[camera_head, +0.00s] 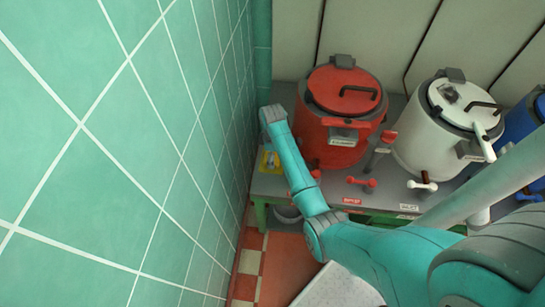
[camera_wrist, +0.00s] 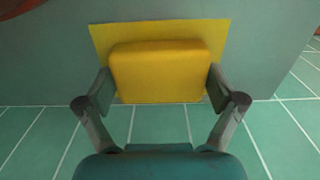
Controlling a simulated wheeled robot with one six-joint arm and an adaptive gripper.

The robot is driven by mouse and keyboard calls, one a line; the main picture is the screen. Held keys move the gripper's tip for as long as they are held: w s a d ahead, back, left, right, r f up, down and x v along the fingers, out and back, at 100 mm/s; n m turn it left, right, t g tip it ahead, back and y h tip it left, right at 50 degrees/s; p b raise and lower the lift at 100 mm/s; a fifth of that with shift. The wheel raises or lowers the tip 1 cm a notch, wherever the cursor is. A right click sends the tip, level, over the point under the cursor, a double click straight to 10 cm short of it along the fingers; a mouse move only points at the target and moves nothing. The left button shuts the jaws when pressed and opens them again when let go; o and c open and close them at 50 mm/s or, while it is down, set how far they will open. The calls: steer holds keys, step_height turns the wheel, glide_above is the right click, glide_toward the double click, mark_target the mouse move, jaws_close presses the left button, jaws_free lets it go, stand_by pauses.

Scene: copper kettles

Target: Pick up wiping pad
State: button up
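The wiping pad (camera_wrist: 160,72) is a thick yellow block with rounded edges. In the wrist view it lies on a thin, flat yellow sheet (camera_wrist: 100,38) on a grey-green surface. My gripper (camera_wrist: 159,82) has its fingers spread wide, one at each side of the pad. The fingertips are very close to the pad's sides; I cannot tell whether they touch. In the head view, a small part of the yellow sheet (camera_head: 264,167) shows at the table's left end, below my wrist, with the pad mostly hidden.
A red kettle (camera_head: 341,115) stands just right of my forearm, with a white kettle (camera_head: 448,125) and a blue kettle (camera_head: 523,125) further right. A green tiled wall (camera_head: 120,140) is close on the left. The grey tabletop (camera_head: 275,187) has little free room there.

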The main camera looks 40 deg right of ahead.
steer(key=shift+c, duration=0.8)
step_height(320, 180, up, 10)
